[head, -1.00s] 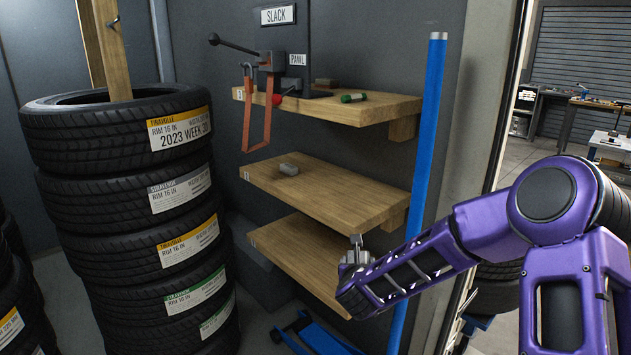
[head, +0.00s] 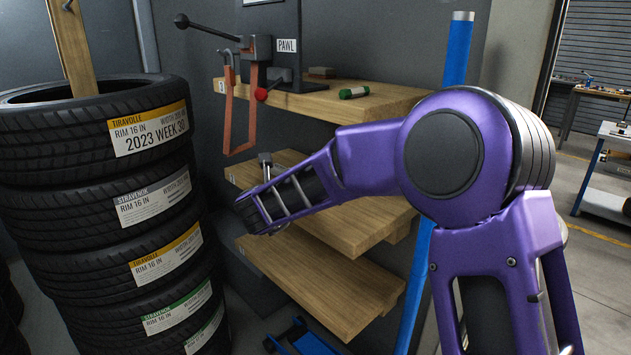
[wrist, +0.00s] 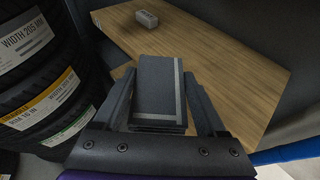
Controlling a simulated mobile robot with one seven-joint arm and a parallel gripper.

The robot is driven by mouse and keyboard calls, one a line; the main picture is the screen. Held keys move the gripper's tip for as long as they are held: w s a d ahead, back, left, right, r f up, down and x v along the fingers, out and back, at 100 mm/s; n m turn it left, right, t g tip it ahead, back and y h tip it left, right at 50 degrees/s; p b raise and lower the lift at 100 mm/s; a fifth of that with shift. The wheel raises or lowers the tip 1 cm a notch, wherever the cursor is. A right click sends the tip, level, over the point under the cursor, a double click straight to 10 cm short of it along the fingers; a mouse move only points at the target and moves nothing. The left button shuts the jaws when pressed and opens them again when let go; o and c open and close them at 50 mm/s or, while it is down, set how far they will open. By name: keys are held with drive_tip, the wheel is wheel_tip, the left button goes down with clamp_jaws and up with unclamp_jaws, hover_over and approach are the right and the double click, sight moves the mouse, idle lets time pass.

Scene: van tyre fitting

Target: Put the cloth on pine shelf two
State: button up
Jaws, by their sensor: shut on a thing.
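My gripper (wrist: 162,95) is shut on a dark grey folded cloth (wrist: 157,88) with a pale stripe, in the wrist view. The cloth appears in front of the near edge of a pine shelf (wrist: 225,75); its height above the board is hard to tell. By the small grey block on it, this is the middle shelf, which in the head view (head: 340,225) is partly covered by my arm. In the head view my wrist is at the left end of that shelf. The jaws and cloth are hidden there.
A grey block (wrist: 147,18) lies on the middle shelf; the board around it is bare. A lower shelf (head: 320,280) is below. A tyre stack (head: 100,200) stands left, a blue pole (head: 455,60) right.

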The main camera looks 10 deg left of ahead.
drive_tip(key=w+d+f, duration=0.1)
drive_tip(key=w+d, duration=0.3)
drive_tip(key=w, duration=0.1)
drive_tip(key=w+d, duration=0.4)
drive_tip(key=w, duration=0.1)
drive_tip(key=w+d+f+p, duration=0.1)
drive_tip(key=w+d, duration=0.3)
drive_tip(key=w, duration=0.1)
drive_tip(key=shift+w+f, duration=0.1)
drive_tip(key=shift+f, duration=0.25)
wheel_tip(320, 180, down, 4)
drive_tip(key=shift+r+b, duration=0.15)
drive_tip(key=shift+b, duration=0.2)
drive_tip(key=shift+w+d+f, duration=0.15)
drive_tip(key=shift+w+f, duration=0.05)
drive_tip(key=shift+f, duration=0.1)
drive_tip(key=shift+f, duration=0.15)
drive_tip(key=o, duration=1.3)
drive_tip(key=shift+c, duration=0.2)
